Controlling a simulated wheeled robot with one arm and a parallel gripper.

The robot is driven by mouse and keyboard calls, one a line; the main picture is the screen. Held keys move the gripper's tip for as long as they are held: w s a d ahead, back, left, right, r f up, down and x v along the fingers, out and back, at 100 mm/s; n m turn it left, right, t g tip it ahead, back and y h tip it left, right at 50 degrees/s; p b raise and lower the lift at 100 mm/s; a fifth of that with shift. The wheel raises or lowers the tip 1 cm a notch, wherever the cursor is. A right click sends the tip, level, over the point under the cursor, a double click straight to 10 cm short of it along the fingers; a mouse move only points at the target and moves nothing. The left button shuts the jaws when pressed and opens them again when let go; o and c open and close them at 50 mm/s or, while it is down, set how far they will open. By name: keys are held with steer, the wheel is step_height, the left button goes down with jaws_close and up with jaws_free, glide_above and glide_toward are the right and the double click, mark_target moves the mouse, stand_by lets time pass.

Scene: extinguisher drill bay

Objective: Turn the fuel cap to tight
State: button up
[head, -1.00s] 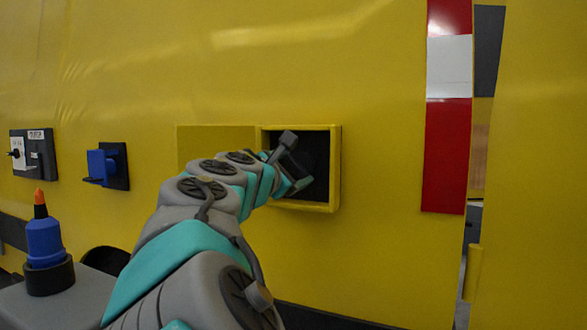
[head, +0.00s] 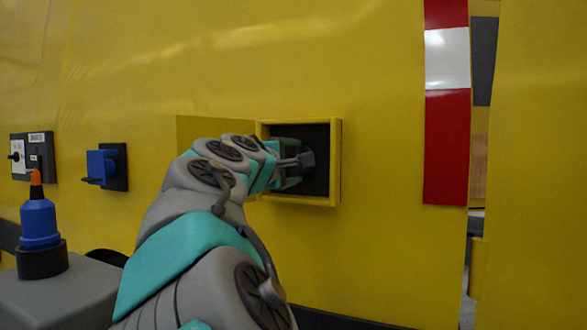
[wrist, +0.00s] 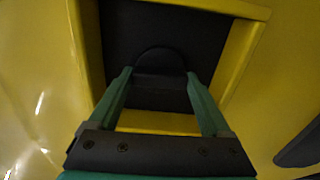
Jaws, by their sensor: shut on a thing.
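The fuel cap (wrist: 160,60) is a dark round shape on the dark back of a yellow-framed recess, low in contrast in the wrist view. My gripper (wrist: 158,76) reaches into the recess, with its two green fingers on either side of the cap and shut on it. In the head view my gripper (head: 300,162) is inside the recess, and my wrist and the shadow hide the cap. I cannot read any tight mark or the cap's angle.
The yellow recess frame (head: 336,160) stands close around my gripper, with its yellow door (head: 212,128) open to the left. A blue fitting (head: 102,165), a switch panel (head: 33,156) and a blue bottle with an orange tip (head: 39,222) are farther left. A red and white strip (head: 447,140) is right.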

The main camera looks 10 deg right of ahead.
steer(key=shift+m, duration=0.3)
steer(key=o, duration=1.2)
steer(key=shift+c, duration=0.2)
steer(key=shift+s+a, duration=0.1)
steer(key=v, duration=0.7)
steer(key=shift+s, duration=0.2)
steer(key=shift+a, duration=0.15)
